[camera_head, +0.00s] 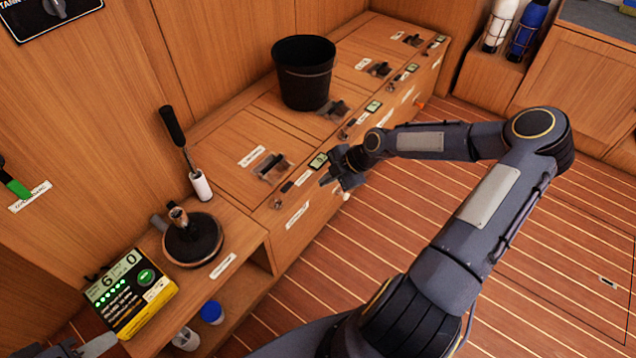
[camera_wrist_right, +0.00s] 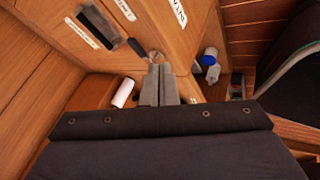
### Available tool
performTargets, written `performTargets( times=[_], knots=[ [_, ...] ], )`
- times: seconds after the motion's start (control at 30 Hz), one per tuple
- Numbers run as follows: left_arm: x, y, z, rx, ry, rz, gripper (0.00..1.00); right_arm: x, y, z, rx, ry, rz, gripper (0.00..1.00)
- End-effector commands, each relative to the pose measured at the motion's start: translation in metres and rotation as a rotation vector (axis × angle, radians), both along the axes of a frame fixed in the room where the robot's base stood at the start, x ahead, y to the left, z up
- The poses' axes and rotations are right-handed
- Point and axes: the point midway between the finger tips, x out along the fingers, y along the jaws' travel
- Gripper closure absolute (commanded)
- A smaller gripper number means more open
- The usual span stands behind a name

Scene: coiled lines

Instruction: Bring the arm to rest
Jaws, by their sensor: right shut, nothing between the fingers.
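My right arm reaches in from the bottom of the head view and bends back toward the wooden lockers. Its gripper (camera_head: 338,182) is beside the front edge of the nearest locker lid (camera_head: 225,150). In the right wrist view the two grey fingers (camera_wrist_right: 159,84) lie together, shut and empty. A grey tip, likely of my left gripper (camera_head: 92,347), shows at the bottom left corner of the head view, near the yellow-and-black display unit (camera_head: 130,292). Most of it is cut off, so its jaws cannot be judged.
A black bucket (camera_head: 304,72) stands on the lockers. A winch (camera_head: 192,240) and an upright black-and-white handle (camera_head: 187,150) are left of the gripper. A blue-capped container (camera_head: 211,312) sits on the low shelf. The striped floor (camera_head: 560,250) at right is clear.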

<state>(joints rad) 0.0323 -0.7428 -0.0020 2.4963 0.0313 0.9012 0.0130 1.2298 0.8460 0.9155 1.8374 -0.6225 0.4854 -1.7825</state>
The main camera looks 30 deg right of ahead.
Motion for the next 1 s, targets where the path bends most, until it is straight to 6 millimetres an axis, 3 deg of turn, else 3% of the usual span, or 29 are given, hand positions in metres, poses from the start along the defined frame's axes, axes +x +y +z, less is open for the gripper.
performTargets(
  times=[0.3,0.47,0.67,0.87,1.0],
  knots=[
    [0.000,0.000,0.003,0.000,0.000,0.000,0.64,-0.003,-0.005,0.007,0.000,0.000,0.001,1.00],
    [0.000,0.000,0.003,0.000,0.000,0.000,0.64,-0.010,0.006,0.019,-0.020,0.065,-0.017,1.00],
    [0.000,0.000,0.003,0.000,0.000,0.000,0.64,-0.050,0.033,0.068,-0.102,0.290,-0.222,1.00],
    [0.000,0.000,0.003,0.000,0.000,0.000,0.64,-0.105,0.050,0.135,-0.107,0.415,-0.639,1.00],
    [0.000,0.000,0.003,0.000,0.000,0.000,0.64,-0.146,0.065,0.175,0.014,0.437,-0.953,1.00]
  ],
)
